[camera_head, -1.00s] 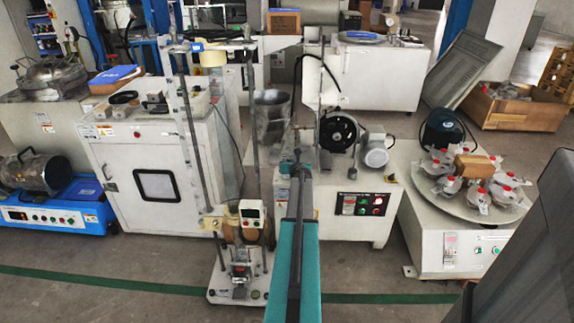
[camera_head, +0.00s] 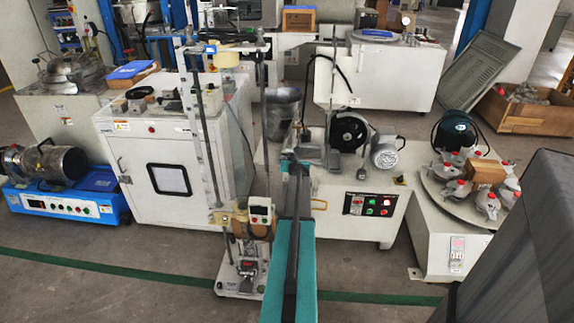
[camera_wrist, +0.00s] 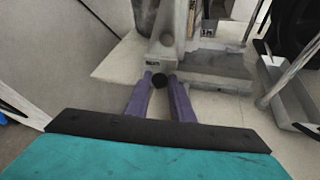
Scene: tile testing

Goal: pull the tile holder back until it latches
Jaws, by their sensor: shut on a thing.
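The tile holder (camera_wrist: 170,62) is a grey metal part with a small round black knob (camera_wrist: 159,80) on its front, seen in the wrist view. My gripper (camera_wrist: 160,82) has its two purple fingers closed on the knob, one on each side. In the head view my gripper (camera_head: 297,163) reaches the front of the tile cutting machine (camera_head: 345,205), left of its black wheel. My teal arm hides part of the contact there. Whether the holder is latched cannot be told.
A white cabinet (camera_head: 135,180) and a tall test stand (camera_head: 240,282) are to the left of my arm. A round turntable (camera_head: 440,192) with several clamped pieces stands at the right. Floor is open in front, crossed by a green line (camera_head: 100,270).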

